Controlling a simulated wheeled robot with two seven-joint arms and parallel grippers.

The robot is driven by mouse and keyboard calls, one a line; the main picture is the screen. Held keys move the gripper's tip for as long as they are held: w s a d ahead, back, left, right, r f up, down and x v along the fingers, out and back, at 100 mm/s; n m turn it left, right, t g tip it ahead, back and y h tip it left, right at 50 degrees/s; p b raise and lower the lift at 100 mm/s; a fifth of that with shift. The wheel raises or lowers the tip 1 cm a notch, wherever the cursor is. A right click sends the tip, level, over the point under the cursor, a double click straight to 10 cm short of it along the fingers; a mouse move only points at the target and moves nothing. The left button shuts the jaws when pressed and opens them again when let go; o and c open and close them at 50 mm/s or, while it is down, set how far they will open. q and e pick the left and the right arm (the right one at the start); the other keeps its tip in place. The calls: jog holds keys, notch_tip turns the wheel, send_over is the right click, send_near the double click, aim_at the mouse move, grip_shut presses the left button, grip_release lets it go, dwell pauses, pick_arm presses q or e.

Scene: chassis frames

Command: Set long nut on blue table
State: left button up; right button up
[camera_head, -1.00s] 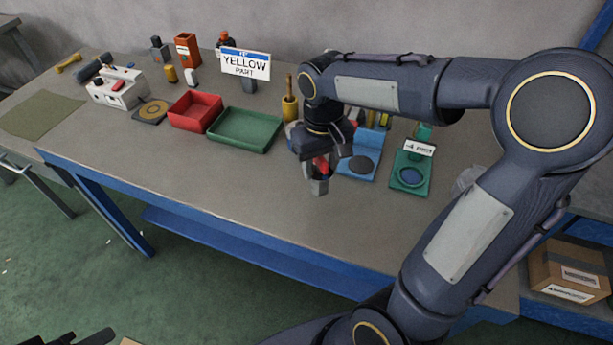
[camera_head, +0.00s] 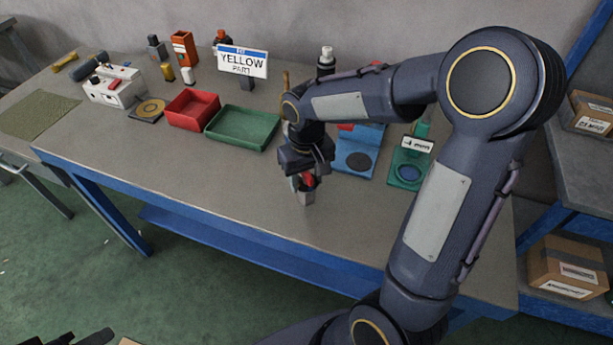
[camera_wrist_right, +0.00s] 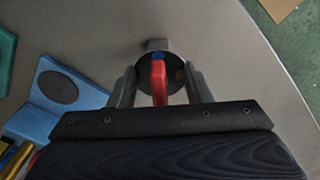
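The worktable (camera_head: 240,185) has a grey top and a blue frame. My right gripper (camera_head: 303,185) points down over its front middle. A small grey upright piece (camera_head: 307,199) with a red part shows at its fingertips. In the right wrist view a dark round piece (camera_wrist_right: 148,68) with red and blue parts sits between the two fingers of the gripper (camera_wrist_right: 160,85), which look close against its sides. I cannot tell whether it touches the tabletop or whether it is the long nut. Dark shapes at the bottom left edge may be my left gripper (camera_head: 80,338); its fingers are unclear.
A blue fixture with a dark round pad (camera_head: 359,161) and a green fixture (camera_head: 408,172) stand right of the gripper.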

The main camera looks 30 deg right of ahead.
jog(key=o, duration=0.4)
jog(key=shift+c, duration=0.2)
notch_tip(320, 180, up, 11)
jog(key=shift+r+p, duration=0.1)
jog(key=shift+p, duration=0.35)
jog(key=shift+r, duration=0.35)
jog(key=shift+s+r, duration=0.2)
jog(key=shift+s, duration=0.05)
jog(key=s+a+f+t+y, duration=0.2)
jog(key=s, duration=0.6)
jog(key=s+a+f+t+y, duration=0.1)
jog(key=s+a+t, duration=0.1)
jog(key=s, duration=0.6)
jog(key=shift+s+f+m+t+y, duration=0.3)
jog(key=shift+f+m+t+y, duration=0.1)
jog(key=shift+t, duration=0.4)
